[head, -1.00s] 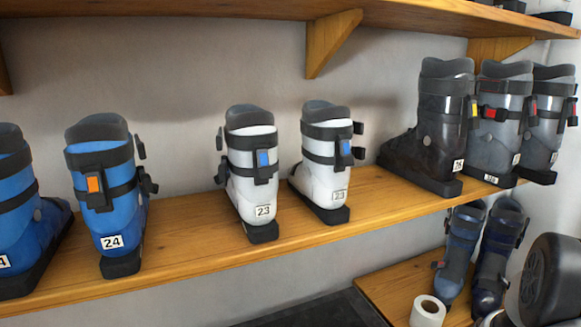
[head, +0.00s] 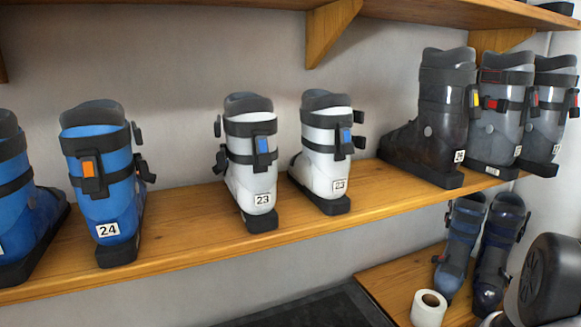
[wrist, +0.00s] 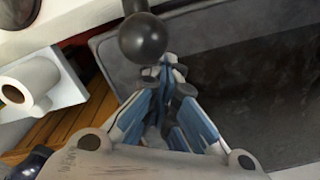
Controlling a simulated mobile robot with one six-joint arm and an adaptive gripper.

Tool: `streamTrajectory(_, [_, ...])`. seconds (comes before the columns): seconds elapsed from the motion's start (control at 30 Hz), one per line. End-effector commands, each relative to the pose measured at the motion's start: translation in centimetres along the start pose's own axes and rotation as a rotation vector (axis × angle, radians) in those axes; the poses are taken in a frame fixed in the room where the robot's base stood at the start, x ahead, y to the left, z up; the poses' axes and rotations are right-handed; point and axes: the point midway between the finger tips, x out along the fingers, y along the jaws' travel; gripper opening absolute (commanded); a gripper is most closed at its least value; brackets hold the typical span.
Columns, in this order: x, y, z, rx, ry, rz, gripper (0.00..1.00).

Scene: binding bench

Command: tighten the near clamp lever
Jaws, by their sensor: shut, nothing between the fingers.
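My gripper (wrist: 172,75) shows in the wrist view with its blue and grey fingers drawn together at the tips. It is shut and empty. A black ball knob (wrist: 143,37) on a short dark stem is just beyond the fingertips, slightly left of them. It may be the end of a clamp lever, but its base and the clamp are not visible, and I cannot tell whether the fingers touch it. No clamp lever can be made out in the head view, and the gripper does not show there.
A wooden shelf (head: 300,228) holds blue boots (head: 103,180), white boots (head: 252,160) and dark grey boots (head: 440,120). Below, a paper roll (head: 428,308) and two blue boots (head: 462,240) stand on a lower bench. A dark grey tray-like surface (wrist: 250,65) lies beyond the gripper.

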Motion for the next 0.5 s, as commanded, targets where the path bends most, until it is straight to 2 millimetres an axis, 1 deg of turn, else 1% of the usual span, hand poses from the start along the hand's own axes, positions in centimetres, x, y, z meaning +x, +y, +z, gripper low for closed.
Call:
streamTrajectory(0.03, [0.1, 0.2, 0.5, 0.002, -0.004, -0.001, 0.00])
streamTrajectory(0.5, [0.6, 1.6, 3.2, 0.002, -0.010, -0.004, 0.00])
